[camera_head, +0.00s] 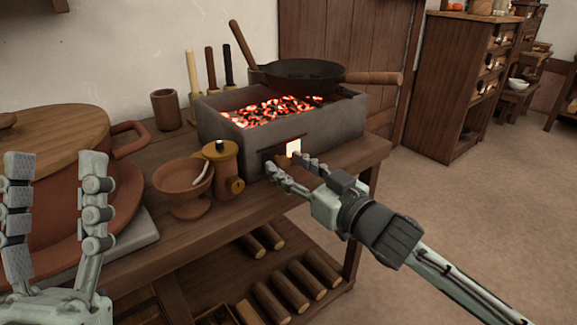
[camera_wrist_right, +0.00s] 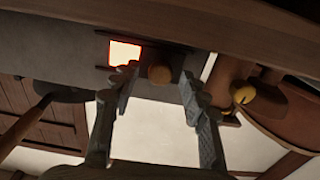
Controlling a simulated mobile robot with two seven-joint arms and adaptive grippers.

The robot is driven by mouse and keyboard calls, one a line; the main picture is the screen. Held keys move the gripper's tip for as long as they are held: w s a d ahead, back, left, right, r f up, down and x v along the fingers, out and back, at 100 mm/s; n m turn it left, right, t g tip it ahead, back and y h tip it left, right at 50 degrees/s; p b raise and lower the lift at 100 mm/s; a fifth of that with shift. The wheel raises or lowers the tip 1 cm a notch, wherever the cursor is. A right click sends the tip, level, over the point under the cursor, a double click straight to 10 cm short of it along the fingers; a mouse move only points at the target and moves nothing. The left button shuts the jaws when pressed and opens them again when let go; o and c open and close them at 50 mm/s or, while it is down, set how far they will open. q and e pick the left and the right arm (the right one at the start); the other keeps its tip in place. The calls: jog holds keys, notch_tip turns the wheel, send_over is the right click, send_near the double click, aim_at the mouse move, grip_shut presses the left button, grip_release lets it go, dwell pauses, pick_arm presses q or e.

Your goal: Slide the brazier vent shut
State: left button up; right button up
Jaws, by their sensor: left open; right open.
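The brazier (camera_head: 330,122) is a grey box of glowing coals on the wooden bench. Its front vent shows a bright opening (camera_head: 294,147), also bright in the right wrist view (camera_wrist_right: 124,53). A round wooden knob (camera_wrist_right: 160,75) sits beside this opening on the vent's slide. My right gripper (camera_head: 289,163) is at the brazier front, open. In the right wrist view its fingertips (camera_wrist_right: 158,82) are spread on either side of the knob; whether either touches it I cannot tell. My left gripper (camera_head: 57,162) is open and empty at the left, in front of the large clay dish.
A lidded clay jar (camera_head: 222,165) and a footed bowl (camera_head: 182,187) stand just left of the vent. A pan (camera_head: 305,74) rests on the brazier with its handle out to the right. Logs (camera_head: 292,294) lie on the lower shelf. The floor at right is clear.

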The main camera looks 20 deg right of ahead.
jog(key=shift+w+a, duration=0.1)
jog(key=shift+w, duration=0.15)
grip_shut()
dwell(0.3)
